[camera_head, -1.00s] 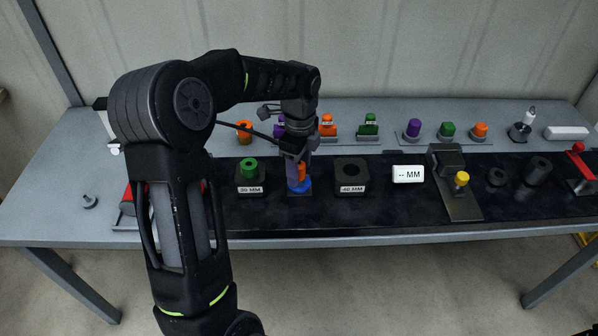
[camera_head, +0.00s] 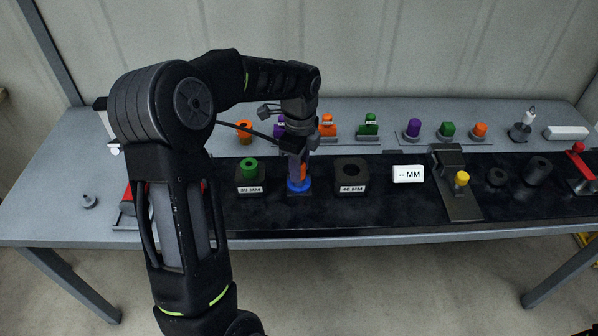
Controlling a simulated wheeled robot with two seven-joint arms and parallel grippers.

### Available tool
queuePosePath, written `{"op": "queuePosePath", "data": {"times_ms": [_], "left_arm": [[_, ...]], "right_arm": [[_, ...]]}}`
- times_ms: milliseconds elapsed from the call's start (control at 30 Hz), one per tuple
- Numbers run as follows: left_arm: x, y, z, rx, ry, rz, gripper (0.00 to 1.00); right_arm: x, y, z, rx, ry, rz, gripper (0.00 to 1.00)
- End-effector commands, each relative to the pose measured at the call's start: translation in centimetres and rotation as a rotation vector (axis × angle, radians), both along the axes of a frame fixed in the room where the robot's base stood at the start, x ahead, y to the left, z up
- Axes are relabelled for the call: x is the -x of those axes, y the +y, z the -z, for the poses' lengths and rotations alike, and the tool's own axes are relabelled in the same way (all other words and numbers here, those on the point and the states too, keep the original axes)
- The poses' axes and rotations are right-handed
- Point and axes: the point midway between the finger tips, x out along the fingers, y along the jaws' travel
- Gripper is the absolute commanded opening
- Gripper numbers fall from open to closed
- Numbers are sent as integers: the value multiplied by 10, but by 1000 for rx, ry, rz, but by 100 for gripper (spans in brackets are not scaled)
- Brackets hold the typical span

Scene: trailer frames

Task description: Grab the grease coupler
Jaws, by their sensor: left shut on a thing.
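My left arm comes in from the left and reaches over the bench. My left gripper (camera_head: 296,160) points down at the dark mat, between the block with the green insert and the block labelled 46 MM. It is shut on a small upright piece with a blue ring-shaped base (camera_head: 299,185) and some orange above it. The fingers hide much of this piece, and I cannot tell for sure that it is the grease coupler. A dark square base lies under the blue ring; I cannot tell if they touch. My right gripper is not in view.
A block with a green insert (camera_head: 250,180) stands left of the gripper, and the 46 MM block (camera_head: 351,177) stands right. A white MM display (camera_head: 408,174) and a dark fixture with a yellow knob (camera_head: 462,179) are farther right. Coloured pieces line the back.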

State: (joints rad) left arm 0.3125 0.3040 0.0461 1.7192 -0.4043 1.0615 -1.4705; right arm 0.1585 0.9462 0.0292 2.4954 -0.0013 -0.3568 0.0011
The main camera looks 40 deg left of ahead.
Motion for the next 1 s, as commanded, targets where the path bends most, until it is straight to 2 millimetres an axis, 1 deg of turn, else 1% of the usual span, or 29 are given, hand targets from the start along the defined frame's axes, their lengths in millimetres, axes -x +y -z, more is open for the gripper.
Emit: {"op": "queuePosePath", "data": {"times_ms": [267, 367, 433, 567, 800, 900, 1000], "left_arm": [[0, 0, -1, 0, 0, 0, 0], [-1, 0, -5, 0, -2, 0, 0], [-1, 0, -12, 0, -2, 0, 0], [-1, 0, -32, -1, -5, 0, 0], [-1, 0, -79, -1, -4, 1, 0], [-1, 0, -92, -1, -2, 0, 0], [-1, 0, -99, 0, -1, 0, 0]], "right_arm": [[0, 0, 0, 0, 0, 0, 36], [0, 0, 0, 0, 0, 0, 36], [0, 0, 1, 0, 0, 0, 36], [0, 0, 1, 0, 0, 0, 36], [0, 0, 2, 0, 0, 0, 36], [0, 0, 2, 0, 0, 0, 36], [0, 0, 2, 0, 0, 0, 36]]}}
